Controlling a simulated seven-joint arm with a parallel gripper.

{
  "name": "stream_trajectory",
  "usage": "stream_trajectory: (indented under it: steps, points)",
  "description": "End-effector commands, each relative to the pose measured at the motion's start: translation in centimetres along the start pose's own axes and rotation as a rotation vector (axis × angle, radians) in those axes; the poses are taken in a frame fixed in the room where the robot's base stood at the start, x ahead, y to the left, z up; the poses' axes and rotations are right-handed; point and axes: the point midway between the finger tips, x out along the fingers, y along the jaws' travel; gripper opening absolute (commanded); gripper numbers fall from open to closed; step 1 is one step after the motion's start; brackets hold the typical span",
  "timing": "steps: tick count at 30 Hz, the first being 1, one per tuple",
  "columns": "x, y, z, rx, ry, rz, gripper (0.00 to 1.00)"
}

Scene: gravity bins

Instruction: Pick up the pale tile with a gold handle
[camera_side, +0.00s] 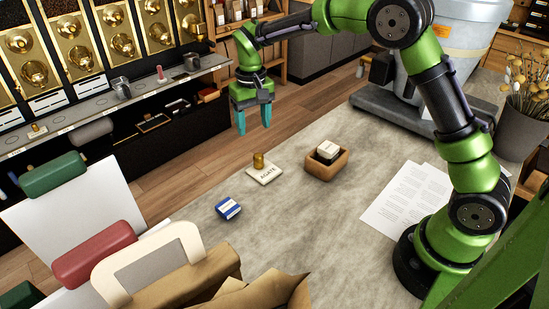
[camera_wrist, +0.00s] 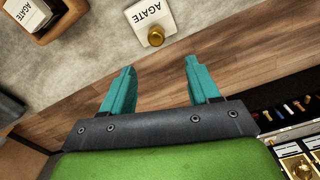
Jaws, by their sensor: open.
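The pale tile (camera_side: 264,174) marked "AGATE" lies flat on the grey tabletop, with a gold knob handle (camera_side: 259,160) standing at its far edge. In the wrist view the tile (camera_wrist: 150,15) is at the top, with its gold handle (camera_wrist: 156,36) pointing toward my gripper. My gripper (camera_side: 255,128) has teal fingers spread apart and empty. It hangs above and beyond the table's far edge, up and left of the tile in the side view. In the wrist view the fingertips (camera_wrist: 160,66) are below the handle, not touching it.
A wooden box (camera_side: 326,169) holding another pale piece stands right of the tile. A blue and white block (camera_side: 228,209) lies to the left. Paper sheets (camera_side: 405,199) lie on the right of the table. Gold-fronted dispensers (camera_side: 80,57) and a shelf line the far left.

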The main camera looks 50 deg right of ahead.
Motion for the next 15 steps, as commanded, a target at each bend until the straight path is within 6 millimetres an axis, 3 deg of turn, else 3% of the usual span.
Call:
stream_trajectory:
  steps: [6, 15]
  points:
    - [4.4, 0.0, 0.1, 0.000, -0.003, 0.001, 0.61]
    - [6.9, 0.1, 0.2, 0.001, -0.002, 0.000, 0.61]
